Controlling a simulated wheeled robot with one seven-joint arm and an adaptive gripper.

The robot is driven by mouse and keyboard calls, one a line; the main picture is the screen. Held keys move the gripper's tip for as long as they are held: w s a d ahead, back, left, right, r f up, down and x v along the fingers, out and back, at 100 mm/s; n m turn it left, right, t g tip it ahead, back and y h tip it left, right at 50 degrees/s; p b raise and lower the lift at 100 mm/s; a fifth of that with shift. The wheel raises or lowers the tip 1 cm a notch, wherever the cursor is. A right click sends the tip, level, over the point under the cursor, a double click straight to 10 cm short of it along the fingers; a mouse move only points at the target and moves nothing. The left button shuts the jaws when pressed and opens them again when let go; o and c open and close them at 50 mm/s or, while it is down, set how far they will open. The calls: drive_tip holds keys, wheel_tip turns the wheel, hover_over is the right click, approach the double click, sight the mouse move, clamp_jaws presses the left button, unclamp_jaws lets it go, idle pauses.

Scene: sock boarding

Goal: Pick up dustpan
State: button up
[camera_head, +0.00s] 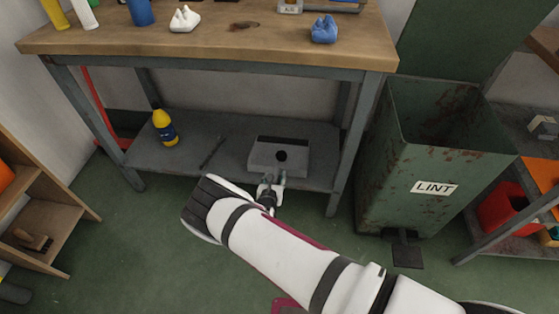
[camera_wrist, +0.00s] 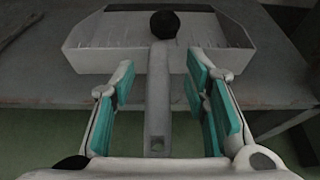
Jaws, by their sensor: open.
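The grey dustpan (camera_head: 262,158) lies on the lower shelf of the workbench, near its front edge. In the wrist view its wide pan (camera_wrist: 98,60) is ahead, and its handle (camera_wrist: 158,105) points toward me. A round black thing (camera_wrist: 164,24) shows at the far end of the handle; I cannot tell if it is part of the dustpan. My gripper (camera_head: 271,185) is at the shelf's front edge. In the wrist view my gripper (camera_wrist: 162,75) is open, with teal pads on either side of the handle and gaps showing between pads and handle.
The lower shelf (camera_head: 222,176) also holds a yellow and blue bottle (camera_head: 164,127) and a thin dark tool (camera_head: 212,151). The bench top (camera_head: 200,43) is above my gripper. A green LINT bin (camera_head: 435,160) stands to the right, a wooden shelf unit (camera_head: 65,199) to the left.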

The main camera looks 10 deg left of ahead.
sight(275, 173)
drive_tip(key=b+x, duration=0.1)
drive_tip(key=x, duration=0.2)
drive_tip(key=shift+w+a, duration=0.1)
drive_tip(key=shift+w, duration=0.05)
clamp_jaws()
drive_tip(key=shift+r, duration=0.1)
